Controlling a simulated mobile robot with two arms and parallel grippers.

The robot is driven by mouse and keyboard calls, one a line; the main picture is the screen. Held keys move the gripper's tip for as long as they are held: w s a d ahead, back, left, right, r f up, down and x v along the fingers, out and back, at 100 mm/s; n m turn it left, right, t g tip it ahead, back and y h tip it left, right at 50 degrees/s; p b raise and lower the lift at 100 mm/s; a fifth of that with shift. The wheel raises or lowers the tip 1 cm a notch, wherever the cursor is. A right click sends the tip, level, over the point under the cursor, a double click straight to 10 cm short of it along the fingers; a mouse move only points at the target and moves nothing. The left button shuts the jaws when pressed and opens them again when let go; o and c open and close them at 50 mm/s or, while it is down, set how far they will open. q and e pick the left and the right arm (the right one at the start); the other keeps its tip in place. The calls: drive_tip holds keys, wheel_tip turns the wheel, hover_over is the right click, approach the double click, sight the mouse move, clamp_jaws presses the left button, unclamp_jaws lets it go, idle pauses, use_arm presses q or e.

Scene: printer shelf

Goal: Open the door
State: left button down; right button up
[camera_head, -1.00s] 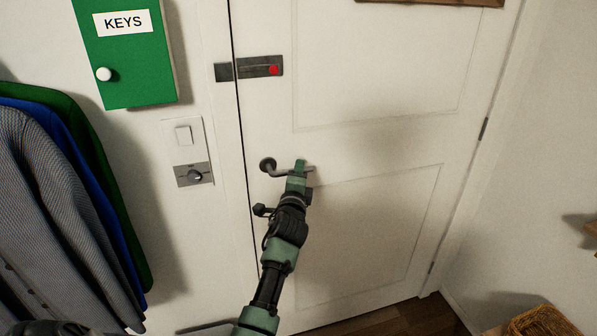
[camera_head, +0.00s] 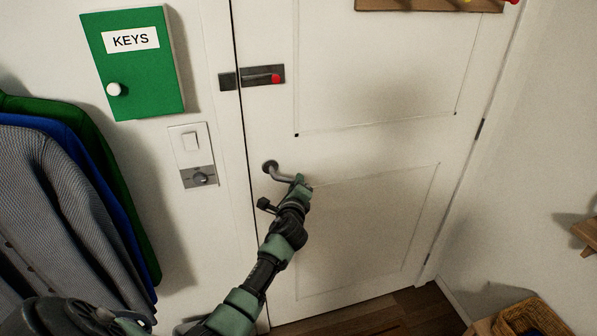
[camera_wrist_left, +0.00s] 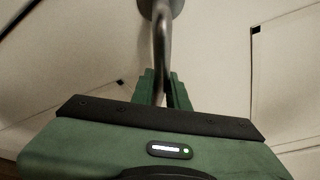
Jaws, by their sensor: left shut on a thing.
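The white door (camera_head: 370,150) fills the middle of the head view and looks closed, with a thin dark line along its left edge. Its grey lever handle (camera_head: 282,177) slopes down to the right from its round base. My left gripper (camera_head: 299,184) is shut on the handle near its free end. In the left wrist view the handle (camera_wrist_left: 161,45) runs down between the two green fingers (camera_wrist_left: 163,88). My right gripper is not in view.
A green key box (camera_head: 135,75), a light switch (camera_head: 190,142) and a knob plate (camera_head: 199,177) are on the wall left of the door. Coats (camera_head: 60,200) hang at the far left. A wicker basket (camera_head: 520,318) stands at the lower right, below a wooden shelf (camera_head: 585,235).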

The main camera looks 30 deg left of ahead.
use_arm(q)
drive_tip(key=shift+s+a+f+m+g+p, duration=0.2)
drive_tip(key=shift+s+f+m+g+p, duration=0.15)
drive_tip(key=shift+f+m+p, duration=0.35)
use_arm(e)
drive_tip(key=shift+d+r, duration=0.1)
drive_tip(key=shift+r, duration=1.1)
use_arm(q)
drive_tip(key=shift+r, duration=0.1)
